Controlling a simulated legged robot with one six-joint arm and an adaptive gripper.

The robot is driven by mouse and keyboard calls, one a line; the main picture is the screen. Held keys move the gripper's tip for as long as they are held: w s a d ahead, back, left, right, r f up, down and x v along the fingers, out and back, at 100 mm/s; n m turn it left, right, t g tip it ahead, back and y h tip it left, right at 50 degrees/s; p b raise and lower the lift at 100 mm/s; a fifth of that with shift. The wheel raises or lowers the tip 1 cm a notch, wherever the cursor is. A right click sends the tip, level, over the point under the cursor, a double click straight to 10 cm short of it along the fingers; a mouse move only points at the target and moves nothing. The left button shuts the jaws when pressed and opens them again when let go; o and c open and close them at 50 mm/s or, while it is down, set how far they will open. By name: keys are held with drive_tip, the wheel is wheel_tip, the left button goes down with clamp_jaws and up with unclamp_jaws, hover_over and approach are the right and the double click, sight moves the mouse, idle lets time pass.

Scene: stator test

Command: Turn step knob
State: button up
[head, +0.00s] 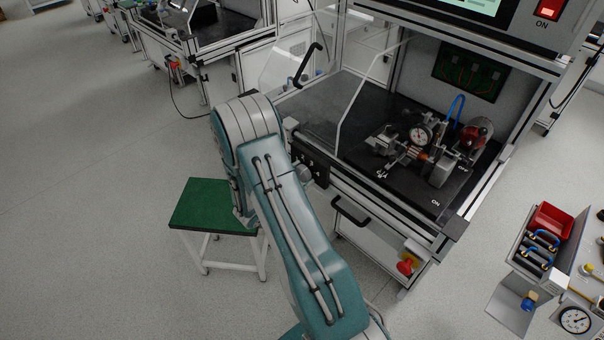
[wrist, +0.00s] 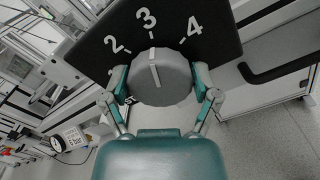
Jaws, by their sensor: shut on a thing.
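The step knob (wrist: 160,78) is a round grey knob with a raised pale bar, on a black panel with the white numbers 2, 3 and 4. Its bar points up at about the 3 in the wrist view. My gripper (wrist: 161,92) is shut on the knob, one finger on its left side and one on its right. In the head view the knob (head: 303,173) is small, on the black panel at the front of the test bench, and my arm hides part of this area. My fingers are hard to make out there.
A black drawer handle (wrist: 270,70) is right of the panel. A clear guard (head: 350,105) stands above the bench, with the stator rig (head: 425,145) inside. A red emergency button (head: 405,266) is low on the front. A green stool (head: 212,205) stands left of my arm.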

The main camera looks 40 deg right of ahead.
drive_tip(key=o, duration=1)
drive_tip(key=shift+w, duration=0.1)
drive_tip(key=shift+c, duration=0.2)
drive_tip(key=s+a, duration=0.1)
drive_tip(key=a, duration=1.1)
